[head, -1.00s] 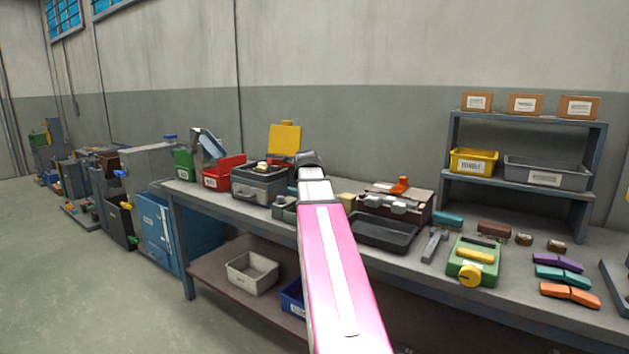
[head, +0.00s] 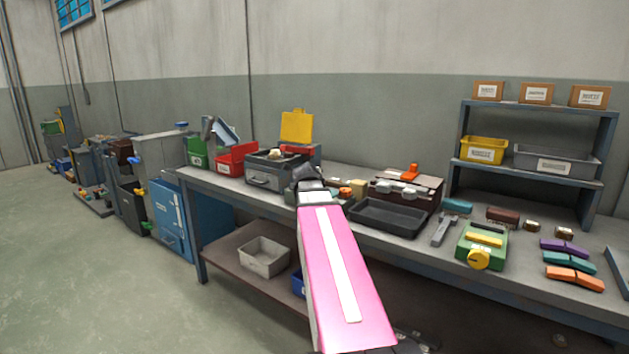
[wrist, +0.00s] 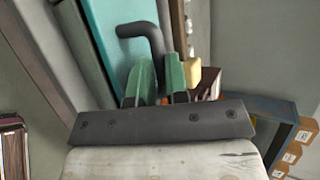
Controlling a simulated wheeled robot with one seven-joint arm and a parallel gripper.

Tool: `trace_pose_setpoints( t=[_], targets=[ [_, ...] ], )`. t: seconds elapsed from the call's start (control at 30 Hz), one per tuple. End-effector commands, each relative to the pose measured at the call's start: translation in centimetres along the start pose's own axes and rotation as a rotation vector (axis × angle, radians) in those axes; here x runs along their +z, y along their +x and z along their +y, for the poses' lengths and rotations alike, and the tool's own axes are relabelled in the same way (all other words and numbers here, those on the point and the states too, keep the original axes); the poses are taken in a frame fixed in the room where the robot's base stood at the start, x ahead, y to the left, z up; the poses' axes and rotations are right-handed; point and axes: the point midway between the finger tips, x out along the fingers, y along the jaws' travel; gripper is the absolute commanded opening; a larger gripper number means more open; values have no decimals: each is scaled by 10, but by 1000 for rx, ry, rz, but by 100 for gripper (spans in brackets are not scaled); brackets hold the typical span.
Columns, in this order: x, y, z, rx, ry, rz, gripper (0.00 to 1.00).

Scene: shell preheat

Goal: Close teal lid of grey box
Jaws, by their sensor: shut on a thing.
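A dark bent handle (wrist: 152,40) stands out from the teal strip. My gripper (wrist: 160,82) has green fingertips, shut on the end of that handle. In the head view, my gripper (head: 306,176) is over the bench, and my pink arm hides most of what is under it. How far the lid is open cannot be told.
A grey toolbox (head: 262,182) and a red bin (head: 236,160) stand left of my gripper. A black tray (head: 385,218) and a brown case (head: 405,190) stand to its right. A green device with a yellow knob (head: 482,245) is further right on the bench (head: 440,255).

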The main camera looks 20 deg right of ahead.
Motion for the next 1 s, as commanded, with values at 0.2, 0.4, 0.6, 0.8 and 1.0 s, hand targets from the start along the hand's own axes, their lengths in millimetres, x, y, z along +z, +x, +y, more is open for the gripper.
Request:
trace_pose_setpoints(
  t=[0.2,0.4,0.6,0.8,1.0],
  targets=[
    [-1,3,5,3,7,0,0],
    [-1,3,6,2,7,0,0],
    [-1,3,6,2,7,0,0],
    [-1,3,5,1,5,0,40],
    [-1,2,5,1,3,0,40]
  ],
)
